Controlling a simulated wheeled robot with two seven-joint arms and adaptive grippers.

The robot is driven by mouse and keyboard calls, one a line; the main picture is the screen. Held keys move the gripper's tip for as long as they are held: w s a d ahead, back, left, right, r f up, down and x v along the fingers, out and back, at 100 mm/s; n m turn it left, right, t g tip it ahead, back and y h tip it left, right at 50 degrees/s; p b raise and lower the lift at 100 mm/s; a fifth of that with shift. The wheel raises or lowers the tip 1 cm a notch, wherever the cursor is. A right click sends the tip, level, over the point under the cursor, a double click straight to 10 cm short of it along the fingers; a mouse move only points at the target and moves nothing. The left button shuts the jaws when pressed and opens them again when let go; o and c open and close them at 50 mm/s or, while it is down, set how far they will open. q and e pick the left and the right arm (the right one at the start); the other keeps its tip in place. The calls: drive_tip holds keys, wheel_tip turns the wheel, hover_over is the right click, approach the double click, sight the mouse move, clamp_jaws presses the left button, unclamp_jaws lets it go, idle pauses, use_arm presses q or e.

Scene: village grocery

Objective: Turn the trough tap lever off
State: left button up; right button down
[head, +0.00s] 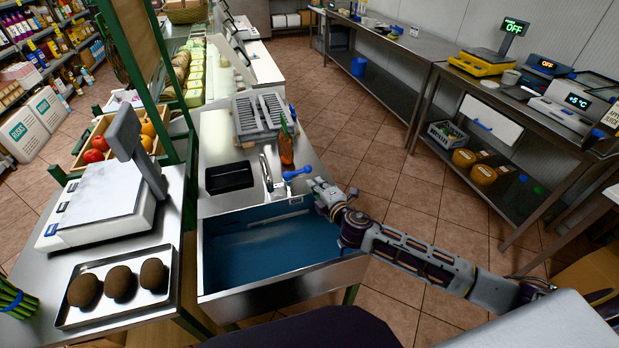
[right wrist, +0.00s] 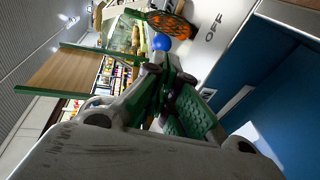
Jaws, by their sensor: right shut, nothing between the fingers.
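The trough (head: 225,302) is a steel sink with a blue inside. Its silver tap (head: 266,172) stands at the back edge. The blue tap lever (head: 297,173) points right from the tap, over the steel counter. Its blue end also shows in the right wrist view (right wrist: 162,42), just beyond my fingertips. The word OFF (right wrist: 215,26) is marked on the steel beside it. My right gripper (head: 317,185) is shut and empty, close to the lever's end on the near right side; I cannot tell whether they touch. Its closed fingers fill the middle of the wrist view (right wrist: 163,75). My left gripper is not in view.
A grey rack (head: 262,117) and a black tray (head: 229,177) are on the same counter. A scale (head: 95,205) and a tray of brown items (head: 118,305) lie left. Tiled floor is open at right.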

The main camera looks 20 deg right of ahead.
sight(307, 171)
drive_tip(key=shift+x, duration=2.6)
drive_tip(key=shift+w, duration=0.45)
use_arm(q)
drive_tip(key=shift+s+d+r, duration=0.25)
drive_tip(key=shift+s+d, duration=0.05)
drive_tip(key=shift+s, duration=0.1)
use_arm(e)
drive_tip(key=shift+d+r, duration=0.1)
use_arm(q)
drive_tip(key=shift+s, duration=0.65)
use_arm(e)
drive_tip(key=shift+w+d, duration=0.1)
use_arm(q)
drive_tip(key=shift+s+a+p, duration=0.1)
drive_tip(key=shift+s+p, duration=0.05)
drive_tip(key=shift+p, duration=0.15)
